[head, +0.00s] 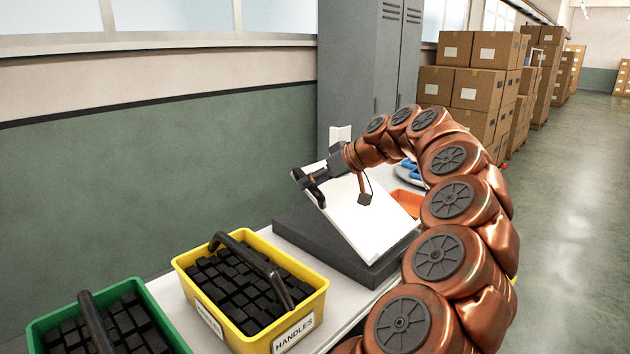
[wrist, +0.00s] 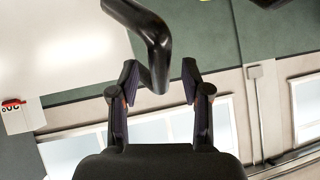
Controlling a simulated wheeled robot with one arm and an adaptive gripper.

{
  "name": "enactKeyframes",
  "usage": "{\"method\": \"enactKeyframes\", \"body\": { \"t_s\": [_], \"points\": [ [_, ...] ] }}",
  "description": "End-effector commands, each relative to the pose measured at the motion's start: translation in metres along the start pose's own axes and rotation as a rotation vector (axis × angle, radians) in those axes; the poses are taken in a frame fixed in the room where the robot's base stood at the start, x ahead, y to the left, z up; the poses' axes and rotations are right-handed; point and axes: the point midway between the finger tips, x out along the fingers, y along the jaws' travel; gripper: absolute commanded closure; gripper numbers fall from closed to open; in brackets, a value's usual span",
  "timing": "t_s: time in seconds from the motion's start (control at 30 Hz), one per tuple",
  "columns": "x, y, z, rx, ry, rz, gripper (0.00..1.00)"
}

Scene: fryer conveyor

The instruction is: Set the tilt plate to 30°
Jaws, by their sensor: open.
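The tilt plate is a white board (head: 372,226) that stands tilted on a dark grey base (head: 322,246) on the table. A black handle (wrist: 158,50) at the plate's upper left edge shows in the wrist view; its curved end reaches between my fingers. My gripper (head: 308,183) is at that upper left edge in the head view. In the wrist view its two fingers (wrist: 158,85) are open, one on each side of the handle's end. I cannot tell whether either finger touches it. A red and white mark (wrist: 12,104) shows at the far left of the wrist view.
A yellow bin (head: 318,305) labelled HANDLES and a green bin (head: 45,325), both with black pieces, stand at the front left. An orange tray (head: 408,203) is behind the plate. Grey lockers (head: 350,70) and stacked boxes (head: 470,90) stand behind. Floor at right is clear.

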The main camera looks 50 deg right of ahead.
Motion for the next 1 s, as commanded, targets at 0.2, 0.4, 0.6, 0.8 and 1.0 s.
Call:
{"method": "enactKeyframes", "body": {
  "t_s": [0.2, 0.4, 0.6, 0.8, 1.0],
  "points": [
    [-0.001, 0.000, 0.000, 0.000, 0.000, 0.000, 0.53],
    [-0.021, 0.002, -0.001, 0.000, 0.002, 0.004, 0.53],
    [-0.059, 0.001, -0.001, 0.000, 0.004, 0.004, 0.53],
    [-0.094, 0.001, -0.001, 0.000, 0.002, 0.003, 0.53],
    [-0.113, 0.001, 0.000, 0.000, 0.002, 0.003, 0.53]
  ]
}}
